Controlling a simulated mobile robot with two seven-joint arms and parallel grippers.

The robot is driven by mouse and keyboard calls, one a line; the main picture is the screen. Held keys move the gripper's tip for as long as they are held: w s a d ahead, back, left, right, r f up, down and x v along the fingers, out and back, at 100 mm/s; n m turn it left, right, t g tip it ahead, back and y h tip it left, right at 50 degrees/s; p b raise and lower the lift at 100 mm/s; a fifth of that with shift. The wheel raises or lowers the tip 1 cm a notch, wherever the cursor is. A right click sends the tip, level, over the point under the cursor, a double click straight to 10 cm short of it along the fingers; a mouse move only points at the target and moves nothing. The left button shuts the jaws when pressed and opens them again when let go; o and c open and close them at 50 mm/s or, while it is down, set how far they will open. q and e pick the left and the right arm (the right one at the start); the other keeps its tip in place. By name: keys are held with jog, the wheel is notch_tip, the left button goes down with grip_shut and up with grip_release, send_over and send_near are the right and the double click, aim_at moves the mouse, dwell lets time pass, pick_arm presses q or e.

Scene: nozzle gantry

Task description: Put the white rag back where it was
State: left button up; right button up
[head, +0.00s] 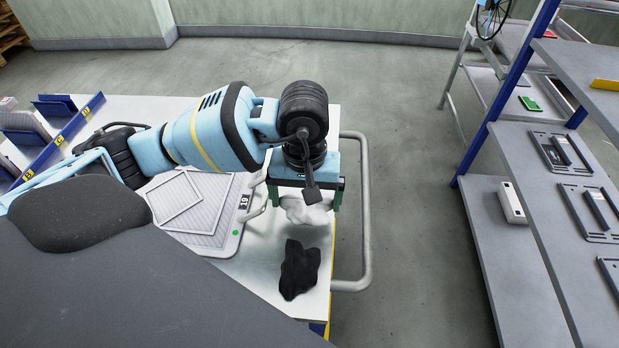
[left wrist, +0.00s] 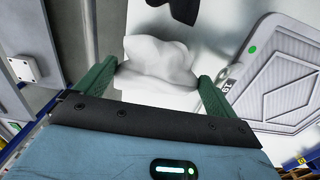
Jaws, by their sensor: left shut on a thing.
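The white rag (head: 304,213) is a crumpled cloth near the right end of the white table (head: 262,262). My left gripper (head: 306,203) points down over it, with one green finger on each side. In the left wrist view the rag (left wrist: 155,62) sits between the two green fingers of the left gripper (left wrist: 157,73), which is shut on it. I cannot tell whether the rag's underside touches the table. My right gripper is in neither view.
A black cloth (head: 299,269) lies on the table just in front of the rag. A grey tray marked 19 (head: 236,222) lies to the left. A metal rail (head: 367,215) runs along the table's right end. Grey shelving (head: 510,240) stands across the open floor.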

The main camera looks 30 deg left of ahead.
pick_arm(q)
jog(key=w+a, duration=0.1)
jog(key=w, duration=0.1)
jog(key=w+a, duration=0.1)
jog(key=w, duration=0.1)
jog(key=w+a, duration=0.1)
jog(key=w, duration=0.2)
jog(key=shift+a+f, duration=0.15)
jog(key=shift+f, duration=0.2)
jog(key=shift+f+p, duration=0.35)
jog(key=shift+f, duration=1.4)
jog(key=shift+f, duration=0.2)
jog(key=o, duration=0.7)
jog(key=shift+c, duration=0.2)
jog(key=shift+r, duration=0.15)
notch_tip(320, 180, up, 12)
jog(key=shift+w, duration=0.15)
jog(key=shift+a, duration=0.1)
